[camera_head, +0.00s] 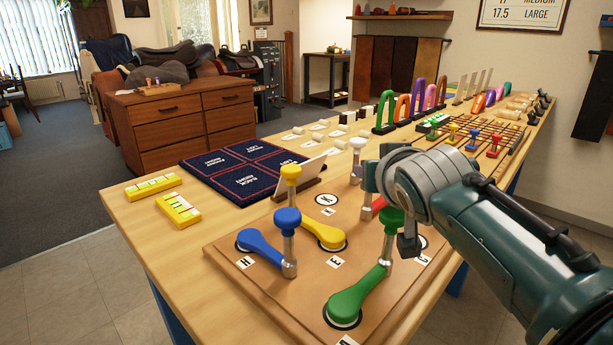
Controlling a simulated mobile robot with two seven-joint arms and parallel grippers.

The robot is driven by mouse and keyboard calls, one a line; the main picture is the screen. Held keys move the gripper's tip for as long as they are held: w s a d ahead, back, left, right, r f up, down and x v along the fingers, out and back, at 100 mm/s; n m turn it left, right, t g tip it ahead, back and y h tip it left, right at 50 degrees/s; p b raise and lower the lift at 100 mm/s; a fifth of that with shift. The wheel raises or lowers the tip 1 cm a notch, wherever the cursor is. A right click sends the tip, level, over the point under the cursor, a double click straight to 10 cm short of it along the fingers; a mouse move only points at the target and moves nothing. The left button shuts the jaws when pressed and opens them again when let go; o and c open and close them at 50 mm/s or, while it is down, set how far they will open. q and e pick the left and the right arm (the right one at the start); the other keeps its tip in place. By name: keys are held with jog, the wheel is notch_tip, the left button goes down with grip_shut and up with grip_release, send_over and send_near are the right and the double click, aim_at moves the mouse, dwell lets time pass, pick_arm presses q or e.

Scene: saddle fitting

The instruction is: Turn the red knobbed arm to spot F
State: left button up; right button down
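The red arm (374,207) shows only as a small red piece on the brown board (240,285), at the board's far right side. The rest of it, with its knob, is hidden behind my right gripper (391,209). My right gripper is low over the board, beside the green knob. I cannot tell whether its fingers are around the red arm's knob. The board has letter tags, with H (247,262), E (335,262) and K (326,199) readable. I cannot make out a tag F. My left gripper is out of view.
Blue (263,246), yellow (323,232) and green (355,299) knobbed arms stand close by on the board. A white knob (357,145) stands just behind my gripper. A dark blue mat (238,170) and yellow blocks (178,211) lie to the left.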

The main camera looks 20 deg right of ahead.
jog(key=shift+r, duration=0.1)
dwell(0.3)
jog(key=c, duration=0.6)
grip_release()
jog(key=shift+w, duration=0.1)
jog(key=shift+o, duration=0.9)
jog(key=p+v, duration=0.3)
jog(key=v, duration=0.7)
